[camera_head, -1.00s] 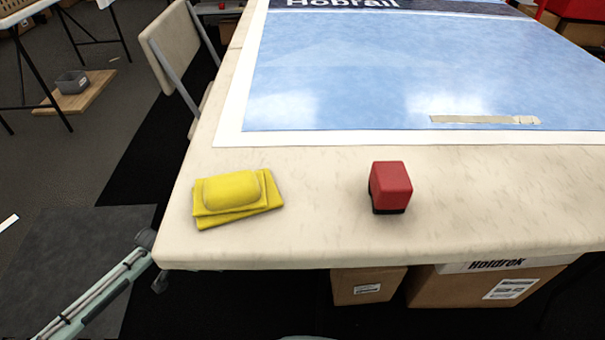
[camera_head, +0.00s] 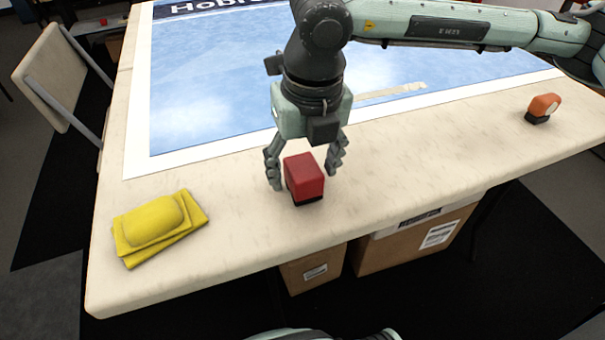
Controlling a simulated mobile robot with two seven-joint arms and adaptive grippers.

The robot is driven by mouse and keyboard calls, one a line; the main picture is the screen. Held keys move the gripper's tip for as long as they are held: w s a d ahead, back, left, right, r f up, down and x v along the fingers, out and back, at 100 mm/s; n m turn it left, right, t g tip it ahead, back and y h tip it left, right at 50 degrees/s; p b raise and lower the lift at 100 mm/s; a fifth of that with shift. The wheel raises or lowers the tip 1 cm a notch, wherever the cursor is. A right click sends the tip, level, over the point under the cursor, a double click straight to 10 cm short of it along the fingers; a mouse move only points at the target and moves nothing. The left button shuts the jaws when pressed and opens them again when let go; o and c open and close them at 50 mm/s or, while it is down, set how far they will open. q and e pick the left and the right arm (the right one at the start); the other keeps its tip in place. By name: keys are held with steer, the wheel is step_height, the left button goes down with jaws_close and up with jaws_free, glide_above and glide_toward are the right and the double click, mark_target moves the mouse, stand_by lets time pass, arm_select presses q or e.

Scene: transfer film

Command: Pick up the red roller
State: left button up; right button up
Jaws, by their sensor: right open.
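The red roller (camera_head: 305,177), a red block with a dark base, stands on the pale table top near its front edge. My right gripper (camera_head: 305,178) points down at it from above. Its fingers are open, one to the left and one to the right of the red roller. I cannot tell whether either finger touches it. My left gripper is not in view.
A folded yellow cloth (camera_head: 160,228) lies at the table's left front corner. An orange block with a dark base (camera_head: 542,108) stands at the right. A blue sheet with a white border (camera_head: 210,90) covers the back. Cardboard boxes (camera_head: 415,240) are under the table.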

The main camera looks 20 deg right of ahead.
steer(key=shift+w+f, duration=0.2)
steer(key=shift+f, duration=1)
steer(key=c, duration=1.4)
steer(key=shift+r, duration=0.1)
